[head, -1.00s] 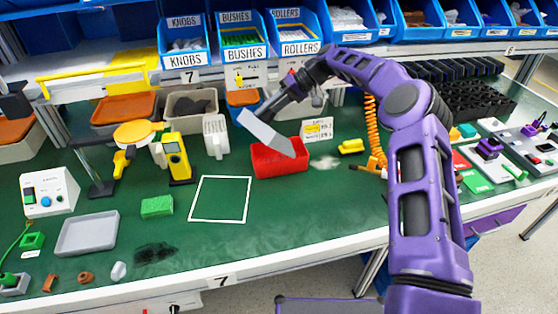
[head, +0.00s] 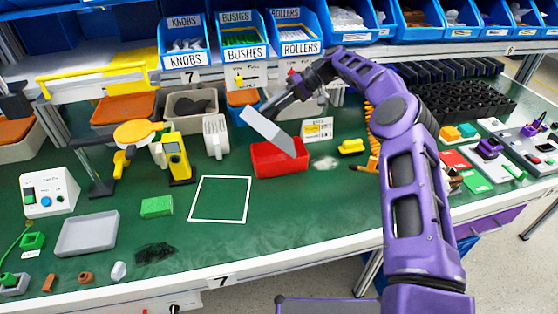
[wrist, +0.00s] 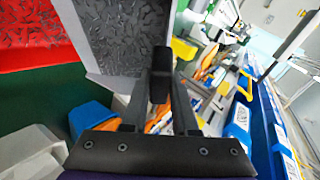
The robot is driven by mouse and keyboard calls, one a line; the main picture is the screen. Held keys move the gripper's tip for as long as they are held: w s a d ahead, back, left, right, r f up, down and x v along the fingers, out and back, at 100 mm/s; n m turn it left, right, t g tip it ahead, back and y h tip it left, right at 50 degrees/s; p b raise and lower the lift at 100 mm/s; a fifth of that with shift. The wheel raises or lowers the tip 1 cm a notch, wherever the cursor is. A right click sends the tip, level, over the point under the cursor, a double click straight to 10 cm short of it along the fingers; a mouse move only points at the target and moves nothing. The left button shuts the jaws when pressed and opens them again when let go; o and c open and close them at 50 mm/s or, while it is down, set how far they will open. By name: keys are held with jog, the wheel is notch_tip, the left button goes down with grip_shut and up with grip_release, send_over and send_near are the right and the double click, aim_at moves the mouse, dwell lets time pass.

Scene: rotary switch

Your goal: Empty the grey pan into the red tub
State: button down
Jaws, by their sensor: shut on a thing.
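The grey pan (head: 268,130) hangs steeply tilted in the head view, its lower right end at the red tub's opening. My gripper (head: 272,112) is shut on the pan at its upper side. In the wrist view the dark fingers (wrist: 160,98) close on the pan's handle, and the pan's inside (wrist: 122,32) looks mottled with dark flecks. The red tub (head: 281,170) stands upright on the green bench. In the wrist view the tub (wrist: 30,35) has a similar flecked look. I cannot tell whether these flecks are loose pieces. The tub's floor is hidden in the head view.
A white-outlined square (head: 220,199) lies left of the tub. A white ribbed holder (head: 216,137) and a yellow meter (head: 177,158) stand behind it. A grey tray (head: 87,235) and dark bits (head: 155,253) lie at left.

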jog(key=shift+w+d+r+g+y, duration=0.1)
jog(key=shift+w+d+g+y, duration=0.2)
jog(key=shift+w+d, duration=0.15)
jog(key=shift+d, duration=0.15)
dwell(0.4)
jog(key=shift+w+d+y, duration=0.2)
jog(key=shift+y, duration=0.1)
jog(key=shift+w+d+g, duration=0.25)
jog(key=shift+g, duration=0.05)
dwell(0.6)
jog(key=s+a+b, duration=0.1)
jog(key=b, duration=0.1)
jog(key=a+f+t+h+b, duration=0.1)
jog(key=b, duration=0.1)
jog(key=shift+s+b, duration=0.4)
jog(key=shift+s+a+r+t+h+b, duration=0.3)
jog(key=shift+s+a+h+b, duration=0.1)
jog(key=shift+a+h+b, duration=0.15)
